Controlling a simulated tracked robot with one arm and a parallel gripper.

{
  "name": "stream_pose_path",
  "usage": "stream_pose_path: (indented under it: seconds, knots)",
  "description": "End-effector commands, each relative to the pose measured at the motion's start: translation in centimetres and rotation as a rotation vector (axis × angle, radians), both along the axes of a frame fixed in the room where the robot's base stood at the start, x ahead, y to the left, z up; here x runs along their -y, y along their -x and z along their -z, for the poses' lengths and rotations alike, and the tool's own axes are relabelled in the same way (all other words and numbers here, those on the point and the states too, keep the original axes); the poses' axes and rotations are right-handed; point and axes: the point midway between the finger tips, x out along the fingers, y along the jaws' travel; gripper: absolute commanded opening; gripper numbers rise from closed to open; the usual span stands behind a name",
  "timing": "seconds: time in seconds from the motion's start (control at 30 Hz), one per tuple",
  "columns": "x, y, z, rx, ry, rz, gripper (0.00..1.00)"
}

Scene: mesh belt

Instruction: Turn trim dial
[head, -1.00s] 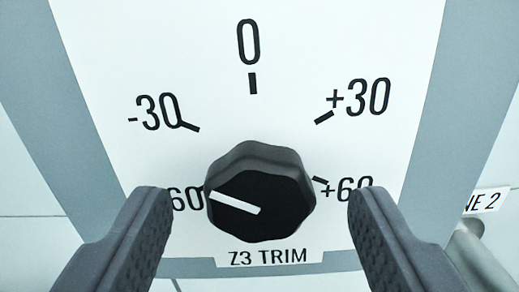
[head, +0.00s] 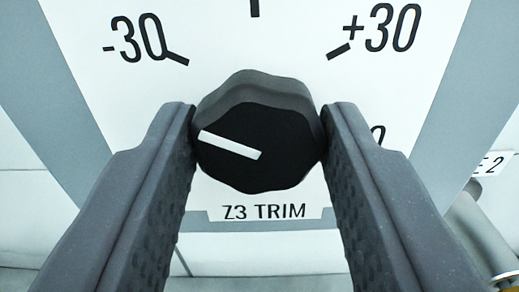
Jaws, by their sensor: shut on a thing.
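The trim dial (head: 265,145) is a black lobed knob on a white scale plate (head: 250,40) in the head view. Its white pointer line aims left and slightly up, below the -30 mark and toward the -60 side. The label Z3 TRIM (head: 264,212) shows beneath it. My gripper (head: 258,132) has one finger on each side of the dial, and both fingertips touch its sides. It is shut on the dial. My left finger hides the -60 figure, and my right finger hides most of the +60 figure.
A blue-grey border (head: 445,75) frames the plate. At the lower right are a small white label ending in 2 (head: 492,165) and a grey cylindrical part (head: 480,235) with a yellowish end, beside my right finger.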

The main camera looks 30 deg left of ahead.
Motion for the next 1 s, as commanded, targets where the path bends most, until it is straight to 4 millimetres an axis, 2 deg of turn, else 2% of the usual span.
stream_pose_path:
  seconds: [0.27, 1.0]
  knots:
    - [0.11, -0.01, 0.06, 0.079, 0.14, 0.003, 0.14]
    - [0.0, 0.02, 0.3, 0.409, 0.711, -0.001, 0.14]
